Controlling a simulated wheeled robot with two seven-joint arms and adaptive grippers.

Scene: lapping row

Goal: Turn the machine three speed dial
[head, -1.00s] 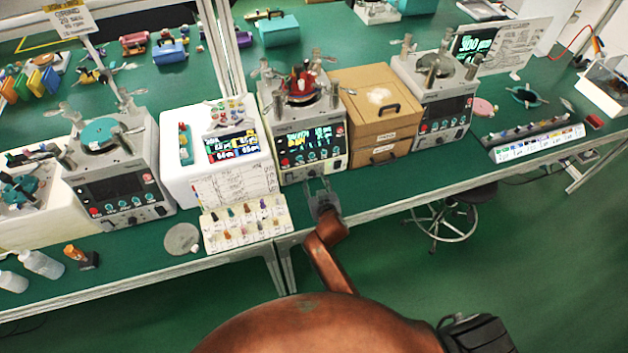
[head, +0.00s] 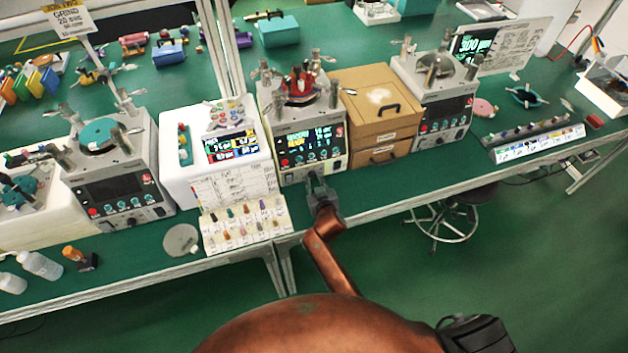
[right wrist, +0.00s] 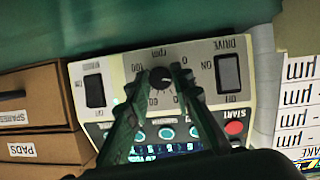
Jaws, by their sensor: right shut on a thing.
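The middle machine (head: 312,158) of three similar grey lapping machines has a lit screen and a red piece on top. I cannot read a machine number on it. Its black speed dial (right wrist: 160,78), marked rpm, sits on the front panel between two black rocker switches in the right wrist view. My right gripper (head: 315,178) is at the lower front of this machine. In the right wrist view its two fingers (right wrist: 160,90) stand on either side of the dial, shut on it. The dial is too small to make out in the head view. My left gripper is not in view.
A drive switch (right wrist: 228,74) and a red start button (right wrist: 235,127) are close beside the fingers. Brown drawers (head: 372,158) stand right of the machine, and a white box (head: 180,120) left of it. A card of coloured pegs (head: 222,243) lies at the bench front.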

